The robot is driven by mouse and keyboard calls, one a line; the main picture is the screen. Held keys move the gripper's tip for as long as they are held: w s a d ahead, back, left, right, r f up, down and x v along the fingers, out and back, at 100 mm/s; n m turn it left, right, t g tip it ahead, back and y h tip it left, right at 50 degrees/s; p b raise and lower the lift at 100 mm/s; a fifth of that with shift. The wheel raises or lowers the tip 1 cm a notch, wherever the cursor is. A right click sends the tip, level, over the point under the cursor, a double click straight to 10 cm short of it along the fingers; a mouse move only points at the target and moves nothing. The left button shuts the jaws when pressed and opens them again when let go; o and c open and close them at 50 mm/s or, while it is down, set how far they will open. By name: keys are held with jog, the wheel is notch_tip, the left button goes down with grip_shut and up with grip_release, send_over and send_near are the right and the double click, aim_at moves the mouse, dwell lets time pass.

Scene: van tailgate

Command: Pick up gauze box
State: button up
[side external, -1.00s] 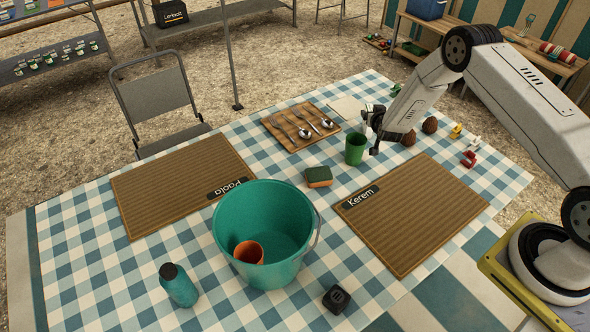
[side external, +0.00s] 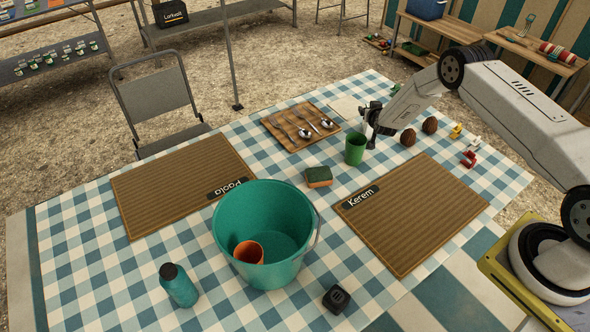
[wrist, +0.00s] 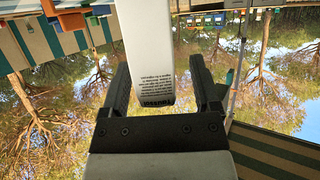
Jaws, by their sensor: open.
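I see no box plainly marked as gauze on the table in the side external view. My gripper (side external: 370,140) hangs over the far right part of the checked table, just right of the green cup (side external: 355,148); I cannot tell whether they touch. In the wrist view my gripper (wrist: 163,85) has its two dark fingers spread apart. A white piece with small dark print (wrist: 148,50) shows between them, coming down from the top edge. I cannot tell what it is, or how far it is from the fingers.
On the table (side external: 150,278) are a teal bucket (side external: 225,215) holding an orange cup (side external: 248,253), a sponge (side external: 318,176), a teal bottle (side external: 178,285), a black block (side external: 336,299), a cutlery board (side external: 290,143) and brown egg-shaped things (side external: 408,137). The Kerem mat (side external: 415,220) is bare.

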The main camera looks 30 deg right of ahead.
dwell(0.3)
grip_shut()
jog(key=shift+r, duration=0.1)
jog(key=shift+r, duration=1.6)
jog(key=s+a+r, duration=0.4)
jog(key=s+r, duration=0.5)
jog(key=s, duration=0.4)
jog(key=shift+s+a+r, duration=0.15)
jog(key=shift+a+r, duration=0.05)
jog(key=shift+r, duration=0.15)
